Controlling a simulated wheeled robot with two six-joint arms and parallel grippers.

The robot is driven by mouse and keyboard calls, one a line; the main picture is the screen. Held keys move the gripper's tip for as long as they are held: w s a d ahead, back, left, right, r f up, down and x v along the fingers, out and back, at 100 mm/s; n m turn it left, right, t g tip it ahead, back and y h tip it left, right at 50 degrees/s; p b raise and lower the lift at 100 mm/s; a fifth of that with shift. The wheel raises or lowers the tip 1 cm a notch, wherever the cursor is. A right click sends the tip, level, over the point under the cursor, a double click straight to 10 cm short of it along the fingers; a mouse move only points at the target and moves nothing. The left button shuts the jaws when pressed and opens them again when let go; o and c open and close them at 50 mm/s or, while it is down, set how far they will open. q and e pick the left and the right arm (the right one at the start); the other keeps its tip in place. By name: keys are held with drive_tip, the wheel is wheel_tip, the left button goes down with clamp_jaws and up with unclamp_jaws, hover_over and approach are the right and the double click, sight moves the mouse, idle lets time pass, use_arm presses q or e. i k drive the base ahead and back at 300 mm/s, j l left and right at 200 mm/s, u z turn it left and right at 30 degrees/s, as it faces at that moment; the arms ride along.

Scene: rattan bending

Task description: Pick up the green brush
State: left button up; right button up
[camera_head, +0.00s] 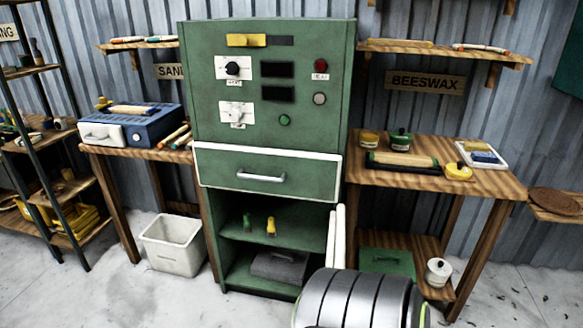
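A long brush-like item (402,160) with a dark green part and a pale roller-like or bristly part lies on the right wooden table (490,180). It lies near the table's front edge, left of a yellow round container (458,172). It looks like the green brush, but it is too small to be sure. Neither of my grippers is in view, so nothing is seen touching it.
A green cabinet (215,110) with a drawer (262,178) stands in the middle. Small jars (402,139) stand behind the brush-like item, and a white tray (496,160) lies at right. A shelf (430,48) hangs above. A white bin (172,245) stands at left.

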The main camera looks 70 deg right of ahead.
sight(247, 222)
drive_tip(key=i+l+z, duration=0.1)
drive_tip(key=i+z, duration=0.15)
drive_tip(key=z, duration=0.2)
drive_tip(key=i+z, duration=0.3)
drive_tip(key=z, duration=0.15)
drive_tip(key=i+j+z, duration=0.15)
drive_tip(key=z, duration=0.35)
drive_tip(key=i+j+z, duration=0.25)
drive_tip(key=z, duration=0.2)
drive_tip(key=i, duration=0.1)
